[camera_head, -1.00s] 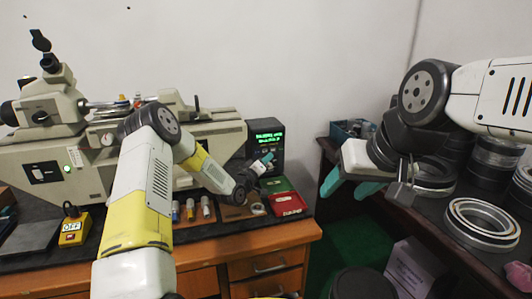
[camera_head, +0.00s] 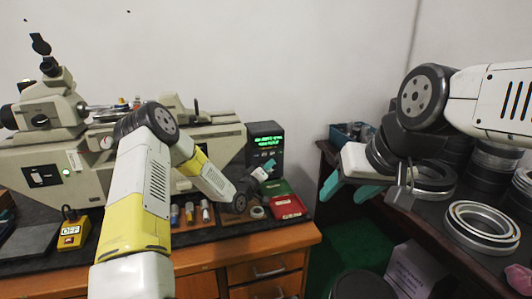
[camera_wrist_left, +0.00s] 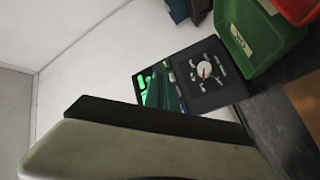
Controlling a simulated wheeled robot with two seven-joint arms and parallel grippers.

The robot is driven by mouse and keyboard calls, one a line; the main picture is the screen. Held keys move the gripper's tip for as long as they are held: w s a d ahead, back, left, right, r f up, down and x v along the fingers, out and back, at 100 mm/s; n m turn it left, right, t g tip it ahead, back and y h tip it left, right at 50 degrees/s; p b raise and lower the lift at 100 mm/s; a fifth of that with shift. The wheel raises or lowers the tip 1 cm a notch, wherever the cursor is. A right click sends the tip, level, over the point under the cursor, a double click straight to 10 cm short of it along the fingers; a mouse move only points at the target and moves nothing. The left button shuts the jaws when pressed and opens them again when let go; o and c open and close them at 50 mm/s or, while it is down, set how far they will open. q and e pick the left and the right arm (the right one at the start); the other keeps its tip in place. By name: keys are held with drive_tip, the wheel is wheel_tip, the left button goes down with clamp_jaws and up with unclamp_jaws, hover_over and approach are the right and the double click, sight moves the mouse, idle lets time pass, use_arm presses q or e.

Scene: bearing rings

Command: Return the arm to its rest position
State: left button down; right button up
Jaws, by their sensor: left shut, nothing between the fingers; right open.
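My left arm (camera_head: 148,190) reaches over the workbench from the bottom left in the head view. Its gripper (camera_head: 268,166) is small and partly hidden behind the wrist; its teal fingertips are together in front of the display box (camera_head: 265,141). It holds nothing. In the left wrist view, dark green finger shapes (camera_wrist_left: 158,90) overlap the display box's lit screen. My right gripper (camera_head: 350,188) is open and empty, teal fingers spread, at the left edge of the dark table on the right.
A green bin (camera_head: 274,188) and red bin (camera_head: 288,207) sit close to the left gripper; the green bin also shows in the left wrist view (camera_wrist_left: 258,40). A large grey machine (camera_head: 100,160) stands behind the left arm. Bearing rings (camera_head: 482,222) lie on the dark table (camera_head: 440,228).

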use_arm(q)
drive_tip(key=s+a+r+m+g+y, duration=0.25)
drive_tip(key=s+a+r, duration=0.25)
drive_tip(key=s+r, duration=0.25)
drive_tip(key=s+a+r+m+g+y, duration=0.2)
drive_tip(key=s+a+r+g+y, duration=0.15)
drive_tip(key=s+r, duration=0.45)
drive_tip(key=s+a+r+g, duration=0.1)
drive_tip(key=s+a+g, duration=0.1)
drive_tip(key=s, duration=1.2)
drive_tip(key=s+a+r+g, duration=0.2)
drive_tip(key=s+a, duration=0.1)
drive_tip(key=s, duration=1.2)
drive_tip(key=shift+s+a+r+y, duration=0.15)
drive_tip(key=shift+s+y, duration=0.1)
drive_tip(key=shift+y, duration=0.05)
